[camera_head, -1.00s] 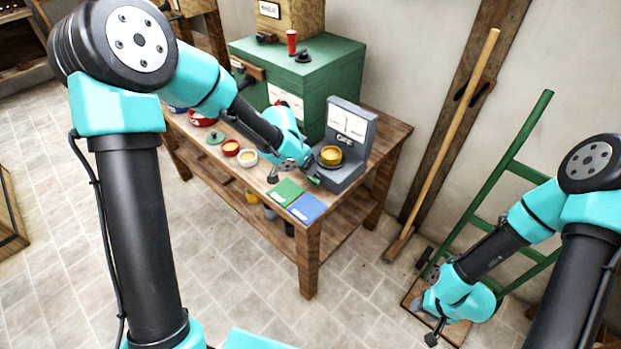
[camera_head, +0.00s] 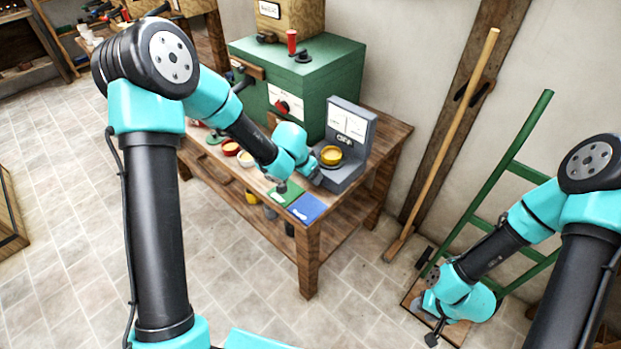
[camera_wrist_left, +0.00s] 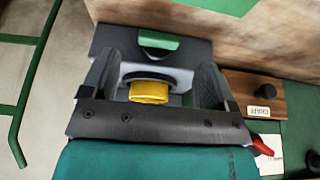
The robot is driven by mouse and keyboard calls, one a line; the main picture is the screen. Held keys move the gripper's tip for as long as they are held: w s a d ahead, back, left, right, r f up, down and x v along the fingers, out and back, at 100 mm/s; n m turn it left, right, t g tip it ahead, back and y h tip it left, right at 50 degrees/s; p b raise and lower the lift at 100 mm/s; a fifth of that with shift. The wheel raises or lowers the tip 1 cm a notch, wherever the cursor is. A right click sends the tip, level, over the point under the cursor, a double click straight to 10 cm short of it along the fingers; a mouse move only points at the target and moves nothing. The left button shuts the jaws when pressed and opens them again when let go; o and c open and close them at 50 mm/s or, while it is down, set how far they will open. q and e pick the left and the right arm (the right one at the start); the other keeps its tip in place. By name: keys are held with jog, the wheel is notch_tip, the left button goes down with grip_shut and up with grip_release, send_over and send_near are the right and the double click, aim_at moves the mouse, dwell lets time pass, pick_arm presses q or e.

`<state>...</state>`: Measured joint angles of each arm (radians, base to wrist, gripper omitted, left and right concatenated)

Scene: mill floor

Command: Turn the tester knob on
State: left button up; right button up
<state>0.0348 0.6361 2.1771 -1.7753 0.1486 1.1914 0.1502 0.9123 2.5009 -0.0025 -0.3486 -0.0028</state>
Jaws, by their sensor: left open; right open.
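My left gripper (camera_wrist_left: 157,62) is open there, a finger to each side; contact cannot be told. My right gripper (camera_head: 434,335) is open, low at the right.
Green and blue cards (camera_head: 306,208) lie at the bench's front edge. Small bowls (camera_head: 231,148) stand left of my left wrist. A green cabinet (camera_head: 335,75) stands behind. A broom (camera_head: 445,145) and a green ladder (camera_head: 505,180) lean right of the bench.

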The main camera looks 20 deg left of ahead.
pick_arm(q)
jog(key=shift+x, duration=2.35)
jog(key=shift+c, duration=0.2)
jog(key=c, duration=0.9)
